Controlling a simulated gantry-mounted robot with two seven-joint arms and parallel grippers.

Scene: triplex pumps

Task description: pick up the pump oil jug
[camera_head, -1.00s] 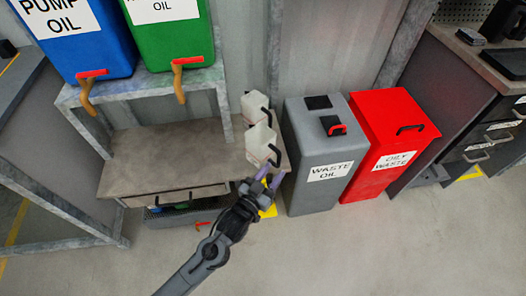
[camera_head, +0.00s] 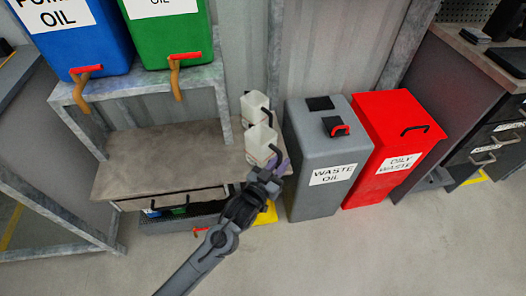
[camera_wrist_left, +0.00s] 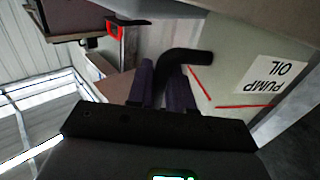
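The pump oil jug (camera_head: 261,145) is a pale jug with a black handle, standing upright at the front right corner of the bench. In the left wrist view its side (camera_wrist_left: 235,75) shows, with an upside-down PUMP OIL label and red lines. My left gripper (camera_head: 276,171) is at the jug's handle side. In the left wrist view, its purple fingers (camera_wrist_left: 162,88) stand apart on either side of the black handle (camera_wrist_left: 180,56). Whether they touch it cannot be told. My right gripper is not in view.
A similar pale jug (camera_head: 254,107) stands just behind on the bench (camera_head: 160,160). The grey waste oil bin (camera_head: 322,180) stands close to the right, with the red oily waste bin (camera_head: 385,160) beyond. Blue (camera_head: 75,45) and green (camera_head: 165,40) containers with taps sit on the shelf.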

